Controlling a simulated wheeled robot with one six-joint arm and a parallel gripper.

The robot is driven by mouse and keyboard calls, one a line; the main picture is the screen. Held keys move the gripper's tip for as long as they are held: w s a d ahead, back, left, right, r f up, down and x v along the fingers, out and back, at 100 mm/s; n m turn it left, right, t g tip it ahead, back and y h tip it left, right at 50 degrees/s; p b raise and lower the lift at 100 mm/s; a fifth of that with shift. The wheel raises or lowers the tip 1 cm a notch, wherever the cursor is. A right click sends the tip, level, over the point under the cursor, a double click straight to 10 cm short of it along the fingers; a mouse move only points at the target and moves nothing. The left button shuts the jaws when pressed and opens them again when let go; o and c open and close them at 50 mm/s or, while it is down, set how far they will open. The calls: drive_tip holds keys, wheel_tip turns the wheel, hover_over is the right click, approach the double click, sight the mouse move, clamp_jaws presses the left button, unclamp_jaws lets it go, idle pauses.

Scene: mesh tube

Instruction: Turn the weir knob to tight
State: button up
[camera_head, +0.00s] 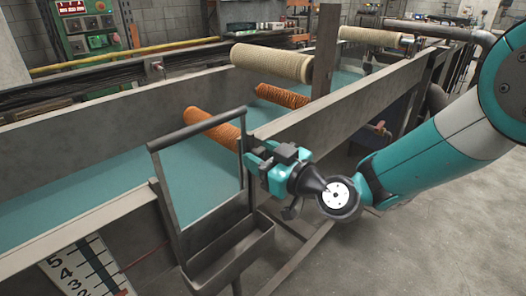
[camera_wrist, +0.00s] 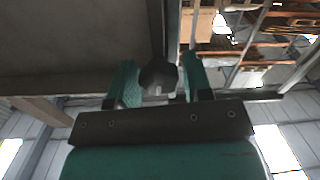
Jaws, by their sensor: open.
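The weir's dark metal frame (camera_head: 166,205) stands at the end of the water channel, with a round bar across its top. My gripper (camera_head: 258,158) is at the frame's right post, reaching in from the right.
A metal trough (camera_head: 232,262) hangs below my gripper at the frame's foot. A numbered scale (camera_head: 88,268) is at lower left. Orange rollers (camera_head: 212,127) and pale rollers (camera_head: 270,62) lie across the channel. The channel's side wall (camera_head: 340,92) runs behind my gripper. Floor at right is clear.

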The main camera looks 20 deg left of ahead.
drive_tip(key=c, duration=0.7)
drive_tip(key=shift+o, duration=0.2)
drive_tip(key=shift+m+b, duration=0.4)
drive_tip(key=shift+m, duration=2)
drive_tip(key=o, duration=0.7)
drive_tip(key=shift+c, duration=0.2)
